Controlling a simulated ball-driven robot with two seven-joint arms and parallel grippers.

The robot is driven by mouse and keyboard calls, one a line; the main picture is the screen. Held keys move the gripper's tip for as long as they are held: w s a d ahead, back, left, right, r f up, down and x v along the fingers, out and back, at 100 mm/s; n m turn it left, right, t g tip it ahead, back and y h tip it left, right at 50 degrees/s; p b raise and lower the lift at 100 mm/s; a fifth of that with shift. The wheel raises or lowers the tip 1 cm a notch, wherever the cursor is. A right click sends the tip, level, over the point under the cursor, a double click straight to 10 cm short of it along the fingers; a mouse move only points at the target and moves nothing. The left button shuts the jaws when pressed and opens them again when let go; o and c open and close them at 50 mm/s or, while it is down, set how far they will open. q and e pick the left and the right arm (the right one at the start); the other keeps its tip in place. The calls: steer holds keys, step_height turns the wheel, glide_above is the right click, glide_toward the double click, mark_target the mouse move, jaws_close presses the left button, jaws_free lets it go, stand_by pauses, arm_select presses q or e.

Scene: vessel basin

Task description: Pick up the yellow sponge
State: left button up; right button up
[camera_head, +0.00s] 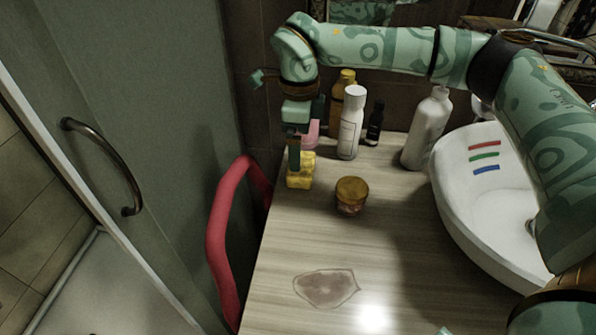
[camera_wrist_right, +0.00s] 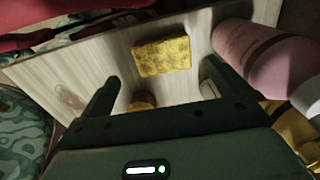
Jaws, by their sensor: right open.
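The yellow sponge (camera_head: 301,172) is at the far left part of the counter, beside a pink bottle (camera_head: 311,133). My right gripper (camera_head: 295,158) is over the sponge, and its near finger covers part of it. In the right wrist view the sponge (camera_wrist_right: 162,56) lies beyond the fingertips of my open right gripper (camera_wrist_right: 158,82), roughly centred between them. No contact shows there. The pink bottle (camera_wrist_right: 262,58) is close to the right finger in that view. My left gripper is not in view.
A jar with an amber lid (camera_head: 352,187) stands right of the sponge. A white basin (camera_head: 460,205) is at right. A brownish stain (camera_head: 326,288) marks the otherwise clear front counter. A red rail (camera_head: 219,240) is left.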

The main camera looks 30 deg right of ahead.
step_height(320, 180, down, 2)
steer(key=shift+f+b, duration=0.25)
steer(key=shift+b, duration=0.05)
steer(key=f, duration=0.1)
steer(key=f+b, duration=0.1)
steer(key=f, duration=0.1)
steer(key=f+b, duration=0.1)
steer(key=f, duration=0.1)
steer(key=shift+d, duration=0.3)
steer(key=shift+r, duration=0.15)
steer(key=shift+c, duration=0.7)
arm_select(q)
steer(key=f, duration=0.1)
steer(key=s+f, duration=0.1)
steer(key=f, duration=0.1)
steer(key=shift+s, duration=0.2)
arm_select(e)
steer(key=c, duration=0.7)
